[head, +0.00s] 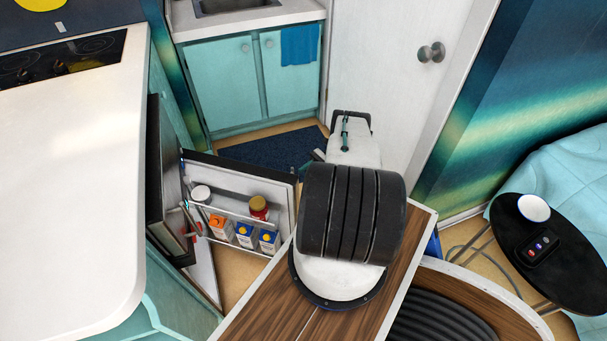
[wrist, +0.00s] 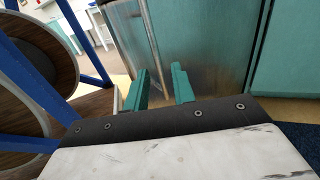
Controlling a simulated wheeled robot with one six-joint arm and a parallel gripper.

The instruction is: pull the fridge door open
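The fridge door (head: 283,190) stands wide open in the head view, swung out from the fridge under the white counter. Its inner side faces me, with racks holding cartons and jars. In the wrist view, the door's outer face (wrist: 190,45) is metallic and teal, with a thin upright handle bar (wrist: 149,35). My gripper (wrist: 160,72) has two green fingers that are apart. The bar runs down between them in the picture; I cannot tell whether either finger touches it.
The white counter (head: 70,190) with a cooktop lies at left. Teal cabinets (head: 222,85) and a dark mat (head: 270,150) are behind the door. A white room door (head: 385,75) stands at the back. A round black table (head: 560,262) is at right.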

